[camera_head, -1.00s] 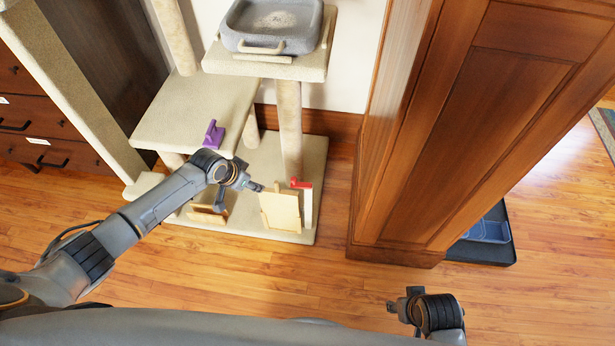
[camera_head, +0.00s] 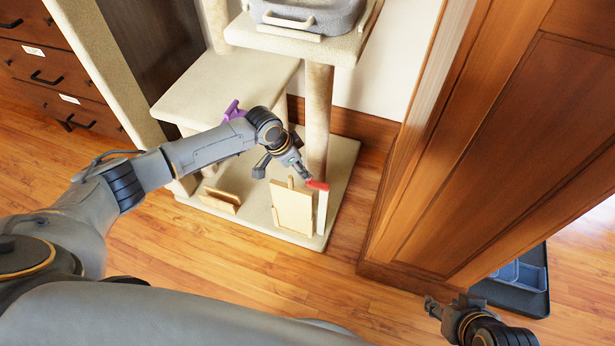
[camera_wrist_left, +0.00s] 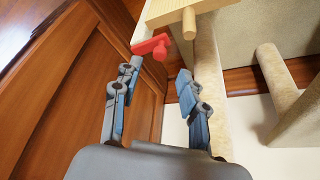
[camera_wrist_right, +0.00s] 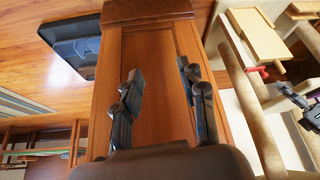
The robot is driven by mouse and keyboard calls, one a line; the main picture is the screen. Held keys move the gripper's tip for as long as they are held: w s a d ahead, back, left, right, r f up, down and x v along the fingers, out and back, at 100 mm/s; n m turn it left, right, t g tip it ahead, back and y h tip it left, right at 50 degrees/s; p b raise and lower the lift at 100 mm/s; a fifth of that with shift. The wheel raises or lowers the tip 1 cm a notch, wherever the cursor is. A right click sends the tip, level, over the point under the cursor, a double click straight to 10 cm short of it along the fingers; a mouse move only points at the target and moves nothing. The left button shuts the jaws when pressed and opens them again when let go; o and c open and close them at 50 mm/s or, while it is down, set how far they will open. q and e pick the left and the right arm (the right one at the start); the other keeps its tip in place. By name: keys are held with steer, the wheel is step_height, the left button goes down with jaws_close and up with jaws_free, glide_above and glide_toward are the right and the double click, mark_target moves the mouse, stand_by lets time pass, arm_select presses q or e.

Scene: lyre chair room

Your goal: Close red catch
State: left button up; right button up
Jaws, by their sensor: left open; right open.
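The red catch (camera_head: 317,185) sits at the top of a thin white upright post beside a light wooden panel (camera_head: 292,208), on the low carpeted base. My left gripper (camera_head: 302,172) is close to the catch, with its tip at or just short of it. In the left wrist view the red catch (camera_wrist_left: 152,46) lies just beyond the open fingertips of the left gripper (camera_wrist_left: 157,80), with nothing held between them; I cannot tell whether they touch it. My right gripper (camera_head: 434,307) is open and empty at the lower right, and also shows in the right wrist view (camera_wrist_right: 158,85).
A purple bracket (camera_head: 233,111) is on the carpeted platform, partly behind my left arm. A tilted wooden piece (camera_head: 219,200) lies on the carpeted base (camera_head: 345,165). A wooden pillar (camera_head: 480,140) stands to the right, with a dark tray (camera_head: 520,285) beyond it. Floor in front is clear.

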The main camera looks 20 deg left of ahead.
arm_select(q)
steer(key=b+x, duration=0.1)
steer(key=x, duration=0.4)
steer(key=shift+f+b, duration=0.1)
steer(key=shift+b, duration=0.25)
steer(key=shift+w+d+f, duration=0.1)
steer(key=shift+f, duration=0.2)
arm_select(e)
steer(key=w+a+r+t+y, duration=0.1)
steer(key=w+a+r+t, duration=0.2)
steer(key=w+r+t, duration=0.3)
steer(key=w, duration=0.3)
steer(key=shift+w+a+y, duration=0.15)
steer(key=shift+a+y, duration=0.05)
steer(key=shift+y, duration=0.1)
arm_select(q)
steer(key=shift+c, duration=0.5)
jaws_close()
arm_select(e)
steer(key=shift+f, duration=0.1)
